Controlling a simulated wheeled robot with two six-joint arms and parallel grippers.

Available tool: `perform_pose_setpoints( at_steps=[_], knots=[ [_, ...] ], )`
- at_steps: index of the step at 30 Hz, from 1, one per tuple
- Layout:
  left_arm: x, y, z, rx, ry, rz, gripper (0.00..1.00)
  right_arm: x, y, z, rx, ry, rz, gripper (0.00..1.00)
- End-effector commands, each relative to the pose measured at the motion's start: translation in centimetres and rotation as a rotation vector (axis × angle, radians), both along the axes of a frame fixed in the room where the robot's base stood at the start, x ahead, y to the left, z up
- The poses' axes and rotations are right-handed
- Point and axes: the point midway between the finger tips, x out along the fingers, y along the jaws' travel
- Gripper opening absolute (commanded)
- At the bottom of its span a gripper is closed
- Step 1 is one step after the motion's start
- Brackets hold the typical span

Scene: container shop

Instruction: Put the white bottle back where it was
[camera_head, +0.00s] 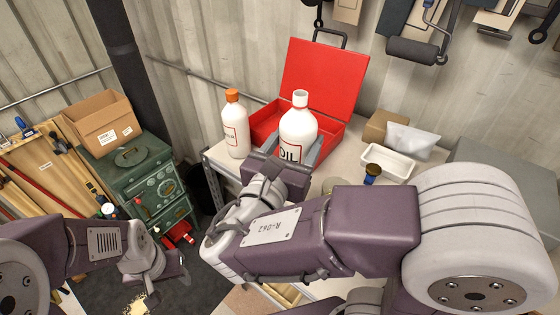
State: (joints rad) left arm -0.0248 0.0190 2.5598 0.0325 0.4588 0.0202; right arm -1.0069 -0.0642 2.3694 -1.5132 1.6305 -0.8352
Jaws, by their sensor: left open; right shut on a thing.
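A white bottle (299,125) with a white cap and a label reading "OIL" stands upright in front of the open red case (325,80). My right gripper (293,155) is shut on its lower part, which the gripper partly hides. I cannot tell whether the bottle touches the table. A second white bottle (235,130) with an orange cap stands upright to its left, apart from the gripper. My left gripper (172,272) is open and empty, low at the left over the dark floor.
A white tray (388,162), a cardboard box (385,125) and a pale bag (412,140) lie right of the case. My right arm covers the table's front. A green stove (150,180) bears an open cardboard box (103,125) at the left. Tools hang on the wall above.

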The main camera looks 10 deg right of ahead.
Motion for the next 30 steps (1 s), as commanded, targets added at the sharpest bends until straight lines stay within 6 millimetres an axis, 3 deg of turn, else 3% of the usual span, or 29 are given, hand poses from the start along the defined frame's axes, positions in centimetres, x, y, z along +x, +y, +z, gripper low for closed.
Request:
perform_pose_setpoints(
  at_steps=[9, 12, 18, 25, 30],
  knots=[
    [0.0, 0.0, 0.8, 0.000, 0.000, 0.000, 0.48, 7.1, 0.7, -4.2, -0.004, 0.004, -0.005, 0.00],
    [0.0, 0.0, 1.0, 0.000, 0.000, 0.000, 0.48, 8.5, 0.9, -5.0, -0.002, 0.001, -0.003, 0.00],
    [0.0, 0.0, 1.0, 0.000, 0.000, 0.000, 0.48, 9.2, 1.1, -5.6, 0.000, 0.000, 0.000, 0.00],
    [0.0, 0.0, 1.4, 0.000, 0.000, 0.000, 0.48, 9.2, 1.1, -9.1, -0.005, 0.004, 0.000, 0.00],
    [0.0, 0.0, 1.3, 0.000, 0.000, 0.000, 0.48, 9.1, 1.1, -9.5, 0.001, -0.001, 0.000, 0.00]
  ],
)
